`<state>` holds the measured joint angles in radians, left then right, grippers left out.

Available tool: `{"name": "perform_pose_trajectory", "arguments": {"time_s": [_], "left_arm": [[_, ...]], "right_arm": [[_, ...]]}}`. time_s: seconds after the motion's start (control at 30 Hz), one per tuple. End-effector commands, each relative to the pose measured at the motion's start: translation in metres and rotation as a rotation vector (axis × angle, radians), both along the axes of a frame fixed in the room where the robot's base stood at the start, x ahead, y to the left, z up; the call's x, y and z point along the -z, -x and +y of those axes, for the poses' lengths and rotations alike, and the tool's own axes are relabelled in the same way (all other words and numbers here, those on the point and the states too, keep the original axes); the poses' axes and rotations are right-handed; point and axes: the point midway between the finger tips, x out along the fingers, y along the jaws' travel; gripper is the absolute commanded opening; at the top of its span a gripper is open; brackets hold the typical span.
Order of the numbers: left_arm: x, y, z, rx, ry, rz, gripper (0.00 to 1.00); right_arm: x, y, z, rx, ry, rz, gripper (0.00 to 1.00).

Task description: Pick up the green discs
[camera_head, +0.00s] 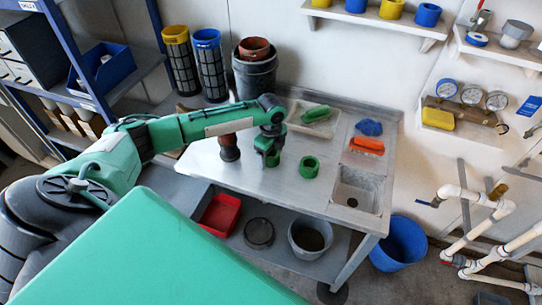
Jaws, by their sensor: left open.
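A short green ring-like disc (309,167) stands on the metal bench top, to the right of my left gripper. A second green piece (272,159) shows right below my left gripper; it looks like another disc, but the gripper partly hides it. My left gripper (268,149) points down over the bench at this piece, with its jaws open. I cannot tell whether the fingers touch it. My right gripper is not in view.
On the metal bench (335,208), a dark red-brown object (229,148) stands left of the gripper. A tray with a green-handled item (316,114), an orange brush (367,145), a blue item (369,127) and a sink (358,189) lie behind and right.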

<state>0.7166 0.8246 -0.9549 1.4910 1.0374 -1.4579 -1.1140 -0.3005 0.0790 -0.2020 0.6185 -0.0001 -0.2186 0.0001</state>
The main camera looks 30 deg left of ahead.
Motion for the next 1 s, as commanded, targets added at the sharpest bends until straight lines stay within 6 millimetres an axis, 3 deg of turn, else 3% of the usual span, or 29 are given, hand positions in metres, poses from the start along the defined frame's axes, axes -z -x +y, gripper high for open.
{"name": "perform_pose_trajectory", "arguments": {"time_s": [0.07,0.33,0.73,0.87,1.0], "left_arm": [[0.0,0.0,0.0,0.0,0.0,0.0,0.77],[-0.001,0.0,0.0,0.0,0.0,0.0,0.29],[-0.008,-0.001,0.0,0.0,0.001,-0.002,0.29],[-0.023,-0.001,0.0,0.001,0.001,-0.004,0.29],[-0.052,-0.002,0.0,0.0,0.0,-0.006,0.29]], "right_arm": [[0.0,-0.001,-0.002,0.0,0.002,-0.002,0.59],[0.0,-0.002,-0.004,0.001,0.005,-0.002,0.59],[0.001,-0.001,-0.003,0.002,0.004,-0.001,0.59],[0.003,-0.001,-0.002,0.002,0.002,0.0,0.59],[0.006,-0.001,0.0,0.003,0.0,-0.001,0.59]]}}
